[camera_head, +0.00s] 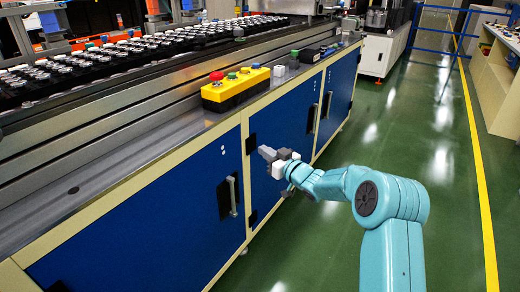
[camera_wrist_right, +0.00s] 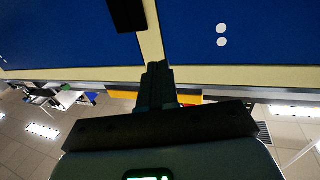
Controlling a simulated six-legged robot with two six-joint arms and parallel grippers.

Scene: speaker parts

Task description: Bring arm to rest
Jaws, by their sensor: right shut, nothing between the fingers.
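My right arm is teal and comes in from the lower right in the head view. Its gripper (camera_head: 266,153) is in front of the blue cabinet doors, below the bench edge. It is shut and empty. In the right wrist view the closed fingers (camera_wrist_right: 158,78) point toward a cream post between two blue panels. Whether the fingertips touch the cabinet cannot be told. My left gripper is not in view.
A yellow control box (camera_head: 235,88) with a red button stands on the bench's grey edge (camera_head: 130,150). Behind it a conveyor carries trays of speaker parts (camera_head: 110,62). A door handle (camera_head: 232,196) sticks out at left. Green floor (camera_head: 440,130) is clear at right.

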